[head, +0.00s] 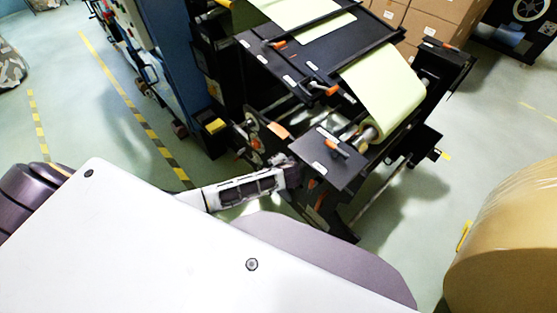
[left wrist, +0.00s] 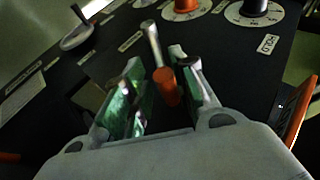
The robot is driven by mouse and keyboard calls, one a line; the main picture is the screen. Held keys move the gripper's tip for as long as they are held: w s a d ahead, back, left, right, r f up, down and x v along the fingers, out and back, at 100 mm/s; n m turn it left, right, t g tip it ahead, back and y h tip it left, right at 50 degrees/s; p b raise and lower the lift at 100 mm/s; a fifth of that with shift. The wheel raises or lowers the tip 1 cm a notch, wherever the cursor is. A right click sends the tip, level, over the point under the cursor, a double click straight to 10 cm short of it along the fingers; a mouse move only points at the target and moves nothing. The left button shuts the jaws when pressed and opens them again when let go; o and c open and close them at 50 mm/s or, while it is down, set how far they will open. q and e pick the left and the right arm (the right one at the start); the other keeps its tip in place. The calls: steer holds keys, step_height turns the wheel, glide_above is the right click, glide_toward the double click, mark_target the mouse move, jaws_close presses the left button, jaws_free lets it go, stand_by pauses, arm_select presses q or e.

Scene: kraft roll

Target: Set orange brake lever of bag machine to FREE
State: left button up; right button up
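The lever with an orange grip (left wrist: 167,88) and a pale metal rod shows in the left wrist view, on a dark panel of the bag machine (head: 330,160). My left gripper (left wrist: 160,90) is open around it. The orange end lies between the two green-padded fingers, nearer the right one, with a gap on the left side. A label reading HOLD (left wrist: 268,44) is up and right of the lever; I cannot read a FREE label. In the head view my left gripper (head: 290,172) is at the machine's near side and hides the lever. My right gripper is not in view.
The panel also has an orange knob (left wrist: 185,6) and a black knob (left wrist: 255,8) on round white dials, and a small lever (left wrist: 76,36). Another orange handle (head: 336,148) sits on the machine's plate. A kraft roll (head: 510,245) stands at the right.

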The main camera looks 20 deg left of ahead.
arm_select(q)
steer(key=o, duration=0.3)
steer(key=shift+d+f, duration=0.1)
steer(key=shift+o, duration=0.2)
steer(key=v, duration=1.2)
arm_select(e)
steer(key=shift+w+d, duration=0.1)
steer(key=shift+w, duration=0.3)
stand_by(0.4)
arm_select(q)
steer(key=s+a+f+g+h, duration=0.1)
steer(key=s+a+f, duration=0.15)
steer(key=f, duration=0.75)
steer(key=s+a+f+g+h, duration=0.15)
steer(key=s+f, duration=0.25)
steer(key=f, duration=0.6)
steer(key=s+a+f+g, duration=0.2)
steer(key=s+a+f, duration=0.1)
steer(key=f, duration=0.6)
steer(key=s+a+f+n, duration=0.1)
steer(key=s+f, duration=0.4)
steer(key=s, duration=0.5)
steer(key=s+f+n+g+h, duration=0.1)
steer(key=s+f, duration=0.5)
steer(key=s, duration=0.4)
steer(key=s+a+f+n+g+h, duration=0.1)
steer(key=s+f, duration=0.5)
steer(key=s, duration=0.4)
steer(key=shift+s+a+n, duration=0.2)
steer(key=shift+a+n, duration=0.1)
